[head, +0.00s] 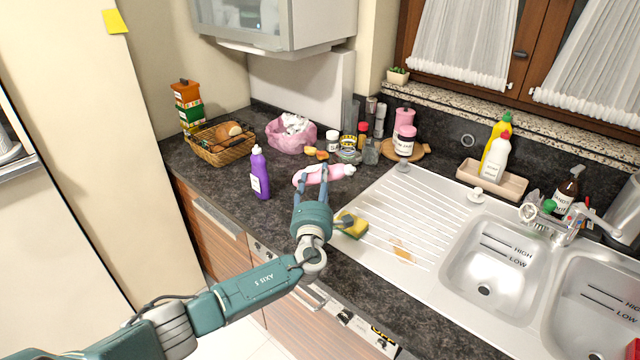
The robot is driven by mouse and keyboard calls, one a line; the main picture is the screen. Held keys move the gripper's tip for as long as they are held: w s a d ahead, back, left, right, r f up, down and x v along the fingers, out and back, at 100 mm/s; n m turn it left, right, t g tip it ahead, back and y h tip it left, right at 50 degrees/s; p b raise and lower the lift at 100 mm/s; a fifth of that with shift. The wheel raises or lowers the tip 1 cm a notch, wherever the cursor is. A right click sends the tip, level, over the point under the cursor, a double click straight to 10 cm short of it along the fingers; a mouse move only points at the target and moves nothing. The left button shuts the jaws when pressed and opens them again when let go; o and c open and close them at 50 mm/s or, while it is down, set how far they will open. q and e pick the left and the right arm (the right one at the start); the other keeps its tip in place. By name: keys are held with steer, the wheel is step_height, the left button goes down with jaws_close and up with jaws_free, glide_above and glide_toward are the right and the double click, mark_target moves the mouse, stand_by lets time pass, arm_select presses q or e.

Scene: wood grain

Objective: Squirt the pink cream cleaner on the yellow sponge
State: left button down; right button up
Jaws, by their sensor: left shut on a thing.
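The pink cream cleaner bottle (336,174) is on its side, its white cap pointing right. My left gripper (311,178) is shut on the bottle's body. Whether the bottle is clear of the counter or touches it, I cannot tell. The yellow sponge (350,222) with a dark green side lies at the left edge of the sink's drainboard, just right of my left wrist and nearer than the bottle. My right gripper is not in view.
A purple bottle (260,174) stands left of my gripper. A wicker basket (222,150), a pink bag (287,137) and several jars stand along the back. The steel drainboard (420,218) is mostly clear, with an orange-brown stain (402,251). A tray (490,180) holds two bottles.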

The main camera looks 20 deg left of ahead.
arm_select(q)
steer(key=shift+r, duration=0.25)
steer(key=shift+a+f+m+t+b, duration=0.2)
steer(key=shift+f+m+t+b, duration=0.1)
steer(key=shift+f+m+b, duration=0.6)
steer(key=shift+a+m+b, duration=0.1)
steer(key=shift+m+b, duration=0.2)
steer(key=shift+b, duration=0.1)
steer(key=shift+t, duration=0.3)
